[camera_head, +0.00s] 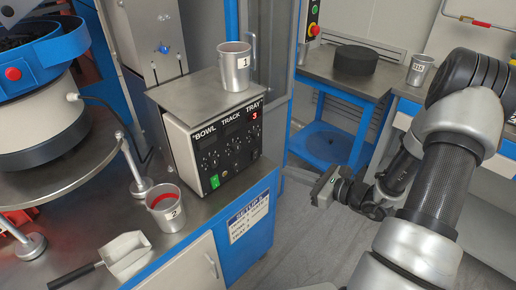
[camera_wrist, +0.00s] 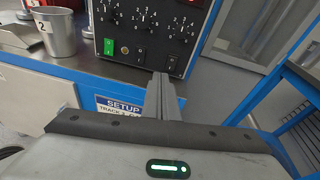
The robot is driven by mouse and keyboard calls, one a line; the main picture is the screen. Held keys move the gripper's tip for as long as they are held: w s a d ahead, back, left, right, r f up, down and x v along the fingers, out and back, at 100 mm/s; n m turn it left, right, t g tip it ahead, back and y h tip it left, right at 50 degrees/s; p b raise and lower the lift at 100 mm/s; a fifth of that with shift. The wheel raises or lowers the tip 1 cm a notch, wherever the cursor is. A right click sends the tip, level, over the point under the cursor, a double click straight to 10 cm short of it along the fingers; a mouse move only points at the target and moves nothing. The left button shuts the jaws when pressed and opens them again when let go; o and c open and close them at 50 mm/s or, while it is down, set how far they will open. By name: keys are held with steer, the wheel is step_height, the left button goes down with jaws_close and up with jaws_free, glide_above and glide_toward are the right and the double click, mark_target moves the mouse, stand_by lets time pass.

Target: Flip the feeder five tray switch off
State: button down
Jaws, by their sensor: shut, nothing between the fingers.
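A control box (camera_head: 180,150) with "BOWL TRACK TRAY" lettering, knobs and a red "3" display stands on the metal bench. Its front panel (camera_wrist: 150,30) fills the top of the wrist view. A green rocker switch (camera_wrist: 109,46) glows at the panel's lower left, with black rocker switches (camera_wrist: 140,55) and (camera_wrist: 172,62) to its right. I cannot read a feeder number or the black switches' positions. My gripper (camera_head: 322,187) is right of the box, apart from it. In the wrist view its fingers (camera_wrist: 160,80) are shut and empty, pointing towards the panel's lower right.
A metal cup marked 1 (camera_head: 235,68) stands on the box. A cup marked 2 (camera_head: 166,212) and a scoop (camera_head: 125,252) are on the bench to its left. A blue-framed table (camera_head: 340,80) with a dark round block stands behind. Floor between bench and arm is clear.

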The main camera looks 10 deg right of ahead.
steer(key=shift+w+d+f+m+t+h, duration=0.15)
steer(key=shift+d+f+m+t+h, duration=0.4)
steer(key=shift+d+f+m, duration=0.35)
steer(key=shift+r, duration=0.1)
steer(key=b, duration=0.3)
glide_toward(256, 153)
steer(key=x, duration=0.5)
steer(key=shift+a+f, duration=0.15)
steer(key=shift+f, duration=0.15)
steer(key=shift+w+a+r, duration=0.1)
steer(key=shift+w+a, duration=0.1)
steer(key=shift+w, duration=0.2)
